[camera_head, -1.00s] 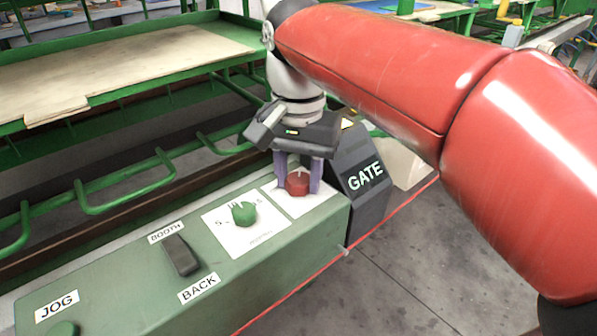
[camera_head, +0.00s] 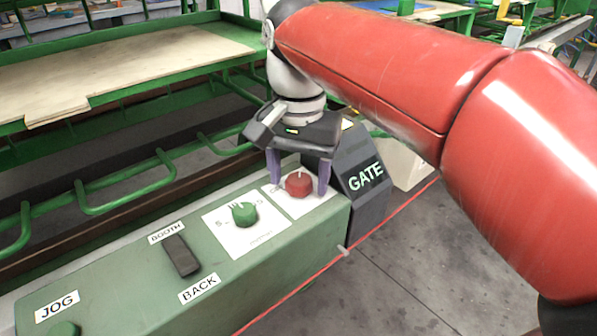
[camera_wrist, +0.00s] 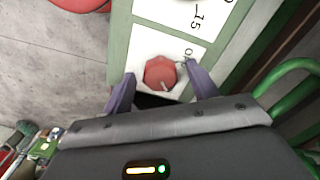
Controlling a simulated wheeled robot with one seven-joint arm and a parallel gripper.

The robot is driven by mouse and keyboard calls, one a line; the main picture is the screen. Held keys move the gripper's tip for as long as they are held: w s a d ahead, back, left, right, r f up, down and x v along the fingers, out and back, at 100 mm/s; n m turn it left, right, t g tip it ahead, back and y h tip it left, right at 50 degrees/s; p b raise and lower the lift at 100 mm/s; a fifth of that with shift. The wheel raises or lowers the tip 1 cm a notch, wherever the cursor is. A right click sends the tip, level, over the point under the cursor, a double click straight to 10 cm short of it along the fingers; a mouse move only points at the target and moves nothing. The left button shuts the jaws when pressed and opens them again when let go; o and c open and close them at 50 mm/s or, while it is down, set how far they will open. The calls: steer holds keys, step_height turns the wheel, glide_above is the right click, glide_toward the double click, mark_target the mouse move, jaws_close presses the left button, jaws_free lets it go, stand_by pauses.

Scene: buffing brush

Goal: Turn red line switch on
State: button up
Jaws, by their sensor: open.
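The red knob (camera_head: 298,184) sits on a white plate (camera_head: 322,202) at the right end of the green control box (camera_head: 120,272). It also shows in the wrist view (camera_wrist: 160,72), with a light pointer mark on its lower edge. My gripper (camera_head: 299,188) is open, with one purple finger on each side of the knob. In the wrist view the fingers (camera_wrist: 158,82) stand apart, with a gap to the knob on the left and a smaller one on the right. Contact is not clear.
A green knob (camera_head: 244,214) stands left of the red one, then a black rocker switch (camera_head: 181,255). A dark GATE box (camera_head: 362,180) stands close on the right. A red line (camera_head: 290,292) runs along the box front. Green rails (camera_head: 125,197) lie behind.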

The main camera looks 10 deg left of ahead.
mark_target(299, 179)
step_height(299, 179, up, 8)
steer(key=shift+f, duration=0.15)
stand_by(0.4)
